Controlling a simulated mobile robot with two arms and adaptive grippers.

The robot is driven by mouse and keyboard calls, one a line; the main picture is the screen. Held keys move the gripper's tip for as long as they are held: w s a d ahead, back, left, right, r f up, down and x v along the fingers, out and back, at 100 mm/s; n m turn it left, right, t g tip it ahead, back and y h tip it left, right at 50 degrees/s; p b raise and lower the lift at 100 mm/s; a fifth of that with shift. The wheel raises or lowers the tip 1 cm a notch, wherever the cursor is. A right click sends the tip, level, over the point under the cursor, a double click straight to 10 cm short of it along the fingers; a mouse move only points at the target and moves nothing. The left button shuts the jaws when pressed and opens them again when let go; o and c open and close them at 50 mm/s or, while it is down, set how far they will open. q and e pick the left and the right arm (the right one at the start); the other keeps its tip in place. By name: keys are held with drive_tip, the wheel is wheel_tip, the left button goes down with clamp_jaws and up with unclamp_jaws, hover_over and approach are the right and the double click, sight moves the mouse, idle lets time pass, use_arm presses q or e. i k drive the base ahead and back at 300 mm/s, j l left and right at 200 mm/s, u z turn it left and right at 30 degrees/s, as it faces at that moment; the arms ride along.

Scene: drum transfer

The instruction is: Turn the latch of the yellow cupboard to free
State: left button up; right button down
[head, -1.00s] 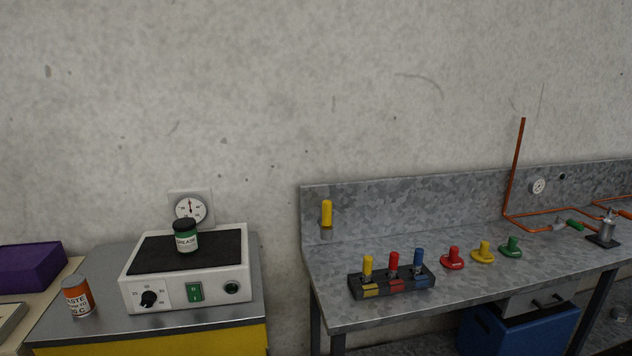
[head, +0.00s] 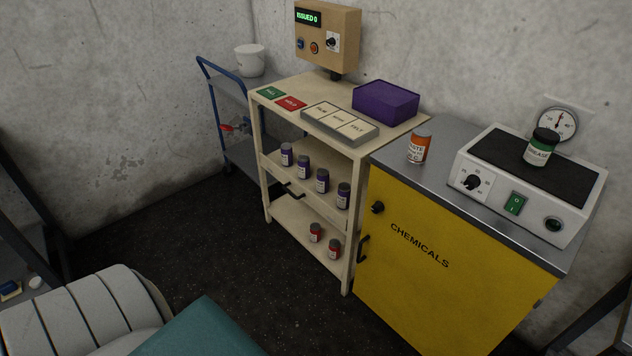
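The yellow cupboard (head: 436,262) marked CHEMICALS stands at the right of the head view with its door shut. A dark round latch knob (head: 377,207) is near the upper left of the door. A black pull handle (head: 363,247) is below the knob. Which way the latch is turned is too small to tell. Neither of my grippers is in view.
An orange jar (head: 419,147) and a white hotplate (head: 528,184) with a green jar (head: 541,147) stand on the cupboard top. A cream shelf rack (head: 347,165) with several small jars stands left of it. Dark floor (head: 215,254) in front is clear.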

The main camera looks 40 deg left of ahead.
sight(378, 207)
drive_tip(key=u, duration=0.85)
